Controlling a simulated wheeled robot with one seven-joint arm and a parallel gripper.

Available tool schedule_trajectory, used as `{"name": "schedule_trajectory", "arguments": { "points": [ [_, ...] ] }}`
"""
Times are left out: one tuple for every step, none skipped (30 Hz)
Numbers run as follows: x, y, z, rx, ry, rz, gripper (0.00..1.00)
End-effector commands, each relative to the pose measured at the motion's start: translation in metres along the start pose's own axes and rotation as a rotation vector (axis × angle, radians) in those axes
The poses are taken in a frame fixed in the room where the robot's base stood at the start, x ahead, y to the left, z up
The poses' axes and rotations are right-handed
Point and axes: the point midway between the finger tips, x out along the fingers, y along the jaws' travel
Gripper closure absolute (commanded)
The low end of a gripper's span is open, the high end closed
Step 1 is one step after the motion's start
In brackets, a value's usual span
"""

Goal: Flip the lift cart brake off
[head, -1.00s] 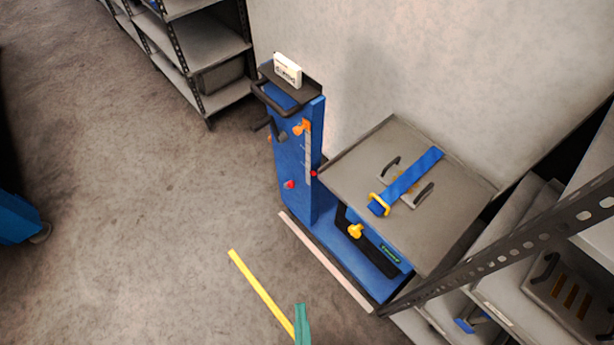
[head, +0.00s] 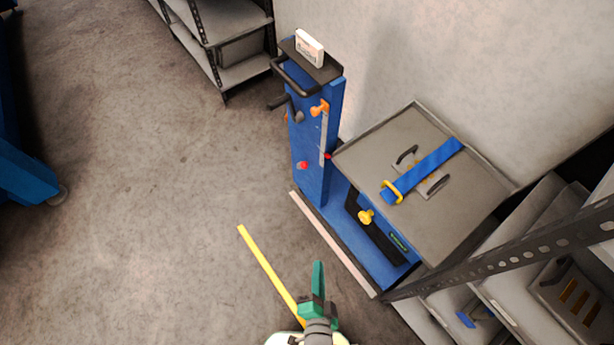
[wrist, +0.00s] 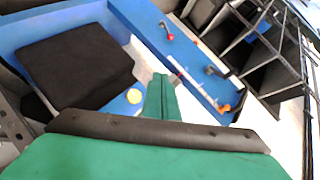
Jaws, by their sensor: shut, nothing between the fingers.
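The blue lift cart (head: 312,160) stands against the wall, with a column on its left and a grey platform (head: 375,150) on its right. A red knob (head: 303,165) sits low on the column, and it also shows in the wrist view (wrist: 167,32). Which one is the brake, I cannot tell. My green gripper (head: 317,268) is shut and empty, in front of the cart and apart from it.
A blue strap (head: 425,168) lies over a plate with handles on the platform. A black crank (head: 285,103) and an orange knob (head: 319,107) are higher on the column. A metal rack (head: 500,258) stands close at right. A yellow floor stripe (head: 265,264) crosses open floor at left.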

Motion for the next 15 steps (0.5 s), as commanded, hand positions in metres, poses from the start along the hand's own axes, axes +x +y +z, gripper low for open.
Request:
{"name": "schedule_trajectory", "arguments": {
  "points": [
    [0.024,0.011,0.004,0.137,-0.009,0.011,1.00],
    [0.036,0.018,0.006,0.224,-0.017,0.020,1.00],
    [0.052,0.026,0.009,0.340,-0.026,0.032,1.00],
    [0.065,0.031,0.011,0.429,-0.033,0.041,1.00],
    [0.077,0.036,0.014,0.517,-0.041,0.050,1.00],
    [0.094,0.041,0.017,0.635,-0.050,0.060,1.00],
    [0.107,0.045,0.018,0.724,-0.058,0.070,1.00],
    [0.119,0.048,0.020,0.813,-0.064,0.077,1.00],
    [0.136,0.051,0.022,0.933,-0.075,0.089,1.00],
    [0.149,0.052,0.024,1.023,-0.083,0.098,1.00],
    [0.162,0.052,0.025,1.113,-0.091,0.105,1.00],
    [0.178,0.053,0.026,1.232,-0.103,0.117,1.00],
    [0.191,0.052,0.026,1.322,-0.112,0.125,1.00],
    [0.203,0.050,0.027,1.410,-0.122,0.133,1.00],
    [0.219,0.047,0.027,1.523,-0.137,0.145,1.00]
  ]
}}
